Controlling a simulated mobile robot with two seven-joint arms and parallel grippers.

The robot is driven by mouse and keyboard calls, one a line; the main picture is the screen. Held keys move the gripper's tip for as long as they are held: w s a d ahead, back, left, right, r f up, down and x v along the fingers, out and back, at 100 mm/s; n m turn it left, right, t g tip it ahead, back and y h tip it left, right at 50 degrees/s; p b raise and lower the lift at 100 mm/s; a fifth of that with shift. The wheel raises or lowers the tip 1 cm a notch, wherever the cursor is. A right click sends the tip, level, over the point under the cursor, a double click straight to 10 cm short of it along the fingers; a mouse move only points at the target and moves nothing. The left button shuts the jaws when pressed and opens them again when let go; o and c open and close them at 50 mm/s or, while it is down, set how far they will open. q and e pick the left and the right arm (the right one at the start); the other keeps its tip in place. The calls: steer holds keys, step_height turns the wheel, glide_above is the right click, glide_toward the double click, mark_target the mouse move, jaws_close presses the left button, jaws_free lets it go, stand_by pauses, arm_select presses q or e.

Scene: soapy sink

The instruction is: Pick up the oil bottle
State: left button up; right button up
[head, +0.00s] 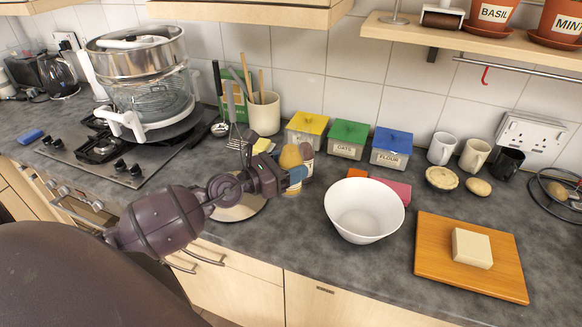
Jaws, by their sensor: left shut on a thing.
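My left gripper (294,178) is over the counter near the middle of the view, its fingers closed around a small golden-yellow thing. This looks like the oil bottle (290,157), with its rounded yellow part showing above the fingers. My right gripper is not in view.
A white bowl (364,222) stands just right of the gripper. Yellow, green and blue canisters (349,140) line the wall. A wooden board (440,268) with a pale block (472,248) lies at right. A utensil pot (264,114) and a steamer (140,60) stand at left.

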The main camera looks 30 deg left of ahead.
mark_target(291, 126)
arm_select(q)
step_height(291, 126, up, 3)
steer(key=shift+r+b, duration=0.1)
steer(key=shift+b, duration=0.85)
step_height(291, 126, up, 4)
steer(key=shift+r+p, duration=0.15)
steer(key=shift+p, duration=0.3)
steer(key=shift+r, duration=3.15)
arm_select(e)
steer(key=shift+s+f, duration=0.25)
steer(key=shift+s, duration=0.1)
arm_select(q)
steer(key=shift+r, duration=0.1)
steer(key=shift+d, duration=0.15)
steer(key=s+d+f+h+b, duration=0.1)
steer(key=s+d+f+b, duration=0.1)
steer(key=d+f, duration=0.9)
step_height(291, 126, down, 3)
steer(key=shift+s+f+m+g+b, duration=0.1)
steer(key=shift+s+m+g+b, duration=0.25)
steer(key=shift+s, duration=0.55)
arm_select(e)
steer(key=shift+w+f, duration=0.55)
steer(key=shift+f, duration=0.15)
